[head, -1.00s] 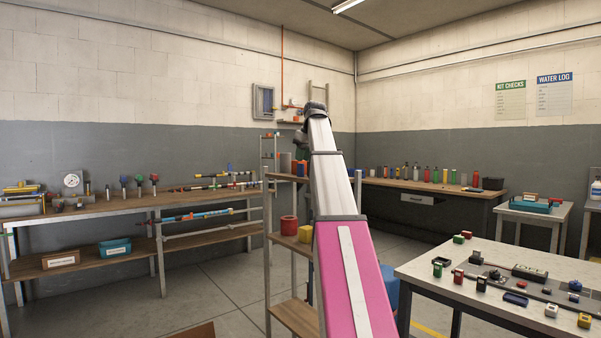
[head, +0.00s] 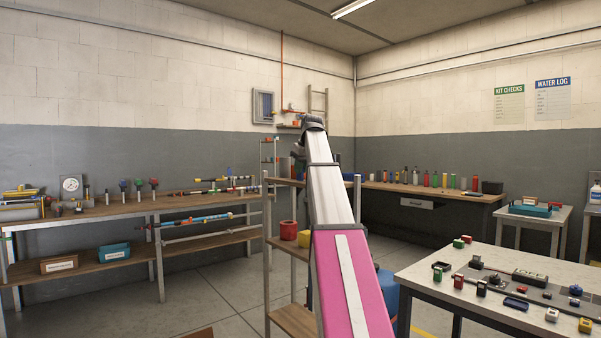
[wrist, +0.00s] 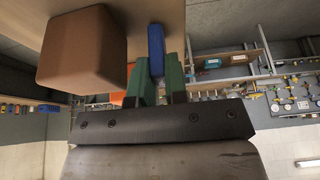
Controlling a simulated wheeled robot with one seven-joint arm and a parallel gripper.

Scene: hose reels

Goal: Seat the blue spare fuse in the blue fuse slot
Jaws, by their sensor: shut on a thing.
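In the wrist view my gripper (wrist: 157,78) has two green fingers shut on a slim blue piece, the blue spare fuse (wrist: 156,48). The fuse sticks out past the fingertips, close to a pale wooden surface (wrist: 190,18); I cannot tell whether it touches. A brown block (wrist: 82,48) is beside it on the left, apart from the fingers. In the head view my arm reaches to the shelf rack and its own links hide most of the gripper and the fuse. I cannot make out the blue fuse slot in either view.
A table (head: 430,283) with several small coloured parts stands at right. Long benches line the left wall (head: 115,212) and back wall (head: 440,193). Open floor (head: 228,285) lies at left.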

